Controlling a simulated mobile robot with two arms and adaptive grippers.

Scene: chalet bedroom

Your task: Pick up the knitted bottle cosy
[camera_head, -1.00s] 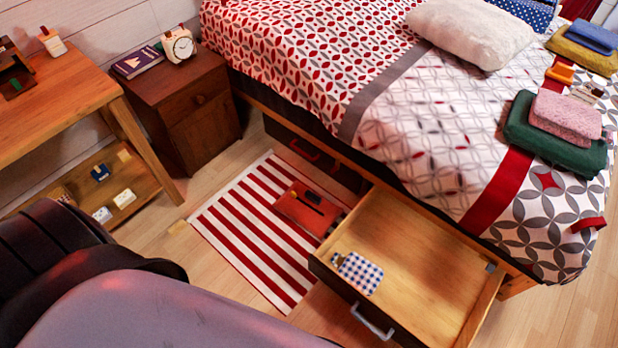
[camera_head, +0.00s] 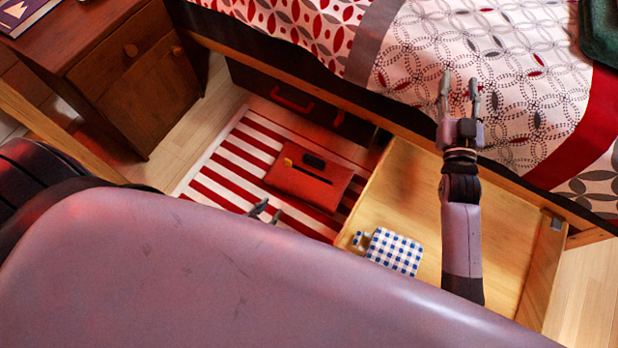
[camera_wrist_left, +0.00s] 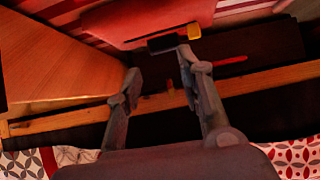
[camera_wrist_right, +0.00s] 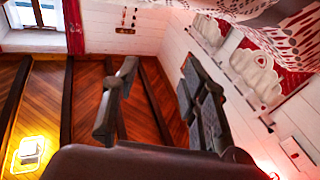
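A blue-and-white checked item (camera_head: 394,251), bottle-shaped with a small neck at its left, lies flat in the open wooden drawer (camera_head: 400,190) in the head view. It may be the bottle cosy; I cannot make out knitting. In the left wrist view my left gripper (camera_wrist_left: 160,68) is open and empty. My right gripper (camera_head: 459,88) is open and empty, above the bed's edge; its arm crosses over the drawer.
A red flat item (camera_head: 308,180) with a black object on it lies on the red-and-white striped rug (camera_head: 222,165), left of the drawer. The bed (camera_head: 480,60) stands behind. A brown nightstand (camera_head: 130,75) stands at the upper left, with bare floor beside it.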

